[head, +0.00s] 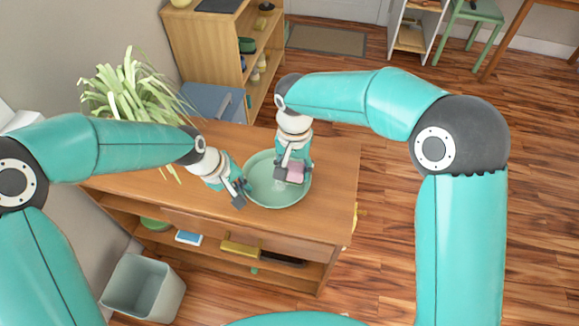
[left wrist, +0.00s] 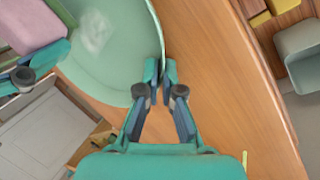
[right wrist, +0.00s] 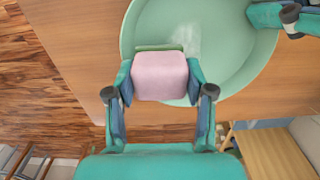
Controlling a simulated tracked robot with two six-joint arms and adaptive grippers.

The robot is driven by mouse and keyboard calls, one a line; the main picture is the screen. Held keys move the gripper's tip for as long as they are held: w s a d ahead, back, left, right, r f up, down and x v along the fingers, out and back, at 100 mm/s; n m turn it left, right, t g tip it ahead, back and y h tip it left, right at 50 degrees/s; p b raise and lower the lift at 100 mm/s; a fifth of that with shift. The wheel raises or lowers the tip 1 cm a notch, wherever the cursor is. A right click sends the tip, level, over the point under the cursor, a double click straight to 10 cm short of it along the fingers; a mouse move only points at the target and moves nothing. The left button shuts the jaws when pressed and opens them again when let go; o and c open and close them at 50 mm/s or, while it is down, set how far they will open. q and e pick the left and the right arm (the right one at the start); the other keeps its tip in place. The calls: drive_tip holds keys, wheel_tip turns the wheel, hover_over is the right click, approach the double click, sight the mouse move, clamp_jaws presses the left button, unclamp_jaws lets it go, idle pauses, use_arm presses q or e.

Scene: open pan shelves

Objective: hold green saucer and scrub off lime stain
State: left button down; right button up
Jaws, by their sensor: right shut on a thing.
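The green saucer (head: 262,190) lies on the wooden cabinet top. A whitish, cloudy stain shows on its inside in the left wrist view (left wrist: 95,32) and faintly in the right wrist view (right wrist: 187,42). My left gripper (head: 242,195) is at the saucer's left rim, its fingertips (left wrist: 160,72) nearly together with the rim between them. My right gripper (head: 292,172) is shut on a pink sponge (right wrist: 160,76) with a green layer on its far side. The sponge is over the saucer, beside the stain; I cannot tell whether it touches the surface.
A leafy plant (head: 125,90) stands at the cabinet's back left. A blue sponge (head: 188,238) and a yellow item (head: 240,247) lie on the shelf below. A grey bin (head: 143,288) stands on the floor at the front left. The cabinet top right of the saucer is clear.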

drive_tip(key=shift+f, duration=0.95)
idle(1.4)
drive_tip(key=shift+w+a, duration=0.2)
drive_tip(key=shift+a, duration=0.75)
drive_tip(key=shift+w+a, duration=0.25)
drive_tip(key=shift+a, duration=0.7)
drive_tip(key=shift+w+a, duration=0.2)
drive_tip(key=shift+a, duration=0.75)
drive_tip(key=shift+d, duration=0.15)
drive_tip(key=shift+s+d, duration=0.2)
drive_tip(key=shift+d, duration=0.7)
drive_tip(key=shift+s+d, duration=0.25)
drive_tip(key=shift+d, duration=0.65)
drive_tip(key=shift+s+d, duration=0.2)
drive_tip(key=shift+d, duration=0.7)
drive_tip(key=shift+r, duration=0.1)
drive_tip(key=shift+r, duration=3.5)
